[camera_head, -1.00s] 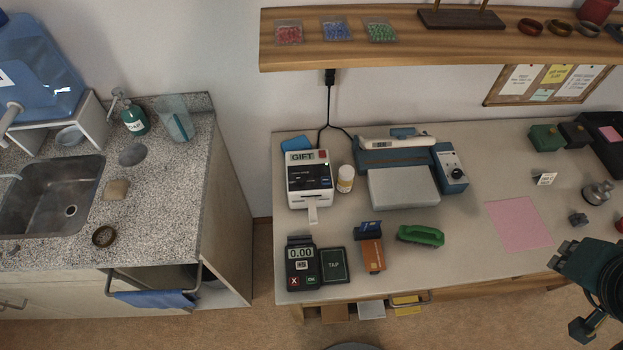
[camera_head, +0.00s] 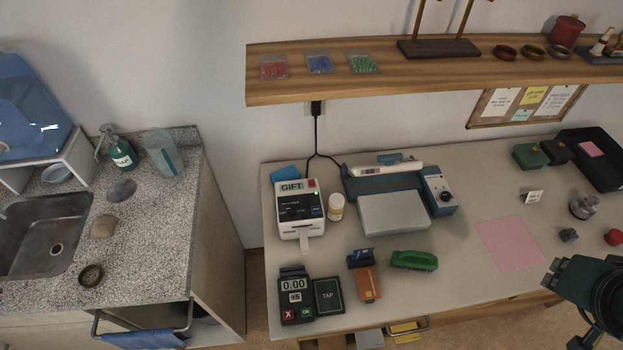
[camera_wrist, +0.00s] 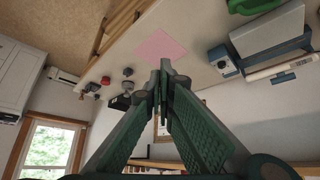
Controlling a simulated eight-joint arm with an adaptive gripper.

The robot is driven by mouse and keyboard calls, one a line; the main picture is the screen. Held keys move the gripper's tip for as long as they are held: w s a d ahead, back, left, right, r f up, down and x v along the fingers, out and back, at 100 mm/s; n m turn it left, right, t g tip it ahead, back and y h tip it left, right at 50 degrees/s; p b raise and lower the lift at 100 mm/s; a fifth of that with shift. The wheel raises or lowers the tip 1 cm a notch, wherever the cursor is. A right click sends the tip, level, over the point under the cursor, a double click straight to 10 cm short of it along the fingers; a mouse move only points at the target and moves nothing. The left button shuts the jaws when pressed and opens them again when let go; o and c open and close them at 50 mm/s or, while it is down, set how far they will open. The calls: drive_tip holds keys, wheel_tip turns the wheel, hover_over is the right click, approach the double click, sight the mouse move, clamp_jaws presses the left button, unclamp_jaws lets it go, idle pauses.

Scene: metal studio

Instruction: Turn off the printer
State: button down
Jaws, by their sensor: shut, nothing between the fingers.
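The printer is a white and dark unit (camera_head: 301,209) at the left end of the desk in the head view. It has a "GIFT" display, a red button at its top right, a small green light below that, and a paper strip hanging from its front. In the wrist view my gripper (camera_wrist: 165,66) is shut and empty, its green fingers together in the air. In the head view only part of my arm shows at the lower right, far from the printer. The printer is not visible in the wrist view.
A blue-grey laminator-like machine (camera_head: 398,194) and a white pill bottle (camera_head: 336,206) stand right of the printer. A card terminal (camera_head: 296,296) and a green stapler-like object (camera_head: 414,260) lie in front. A wooden shelf (camera_head: 400,70) overhangs the desk's back.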

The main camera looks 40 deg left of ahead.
sight(313, 184)
drive_tip(key=w+a+r+n+y+p, duration=0.1)
drive_tip(key=w+a+n+p, duration=0.2)
drive_tip(key=a, duration=1)
drive_tip(key=w+a+r+n+y+p, duration=0.15)
drive_tip(key=w+a, duration=0.35)
drive_tip(key=a, duration=0.7)
drive_tip(key=s+a+f+n+p, duration=0.1)
drive_tip(key=s+a+p, duration=0.1)
drive_tip(key=a, duration=0.7)
drive_tip(key=s+a+f+n+g+y+p, duration=0.1)
drive_tip(key=s+a, duration=0.3)
drive_tip(key=a, duration=0.6)
drive_tip(key=s+a+f+n+g+y+p, duration=0.1)
drive_tip(key=s+a, duration=0.3)
drive_tip(key=a, duration=0.6)
drive_tip(key=shift+f+n+p, duration=0.75)
drive_tip(key=shift+f+p, duration=0.05)
drive_tip(key=shift+a+f+y, duration=0.15)
drive_tip(key=shift+f+y, duration=0.05)
drive_tip(key=shift+y, duration=0.05)
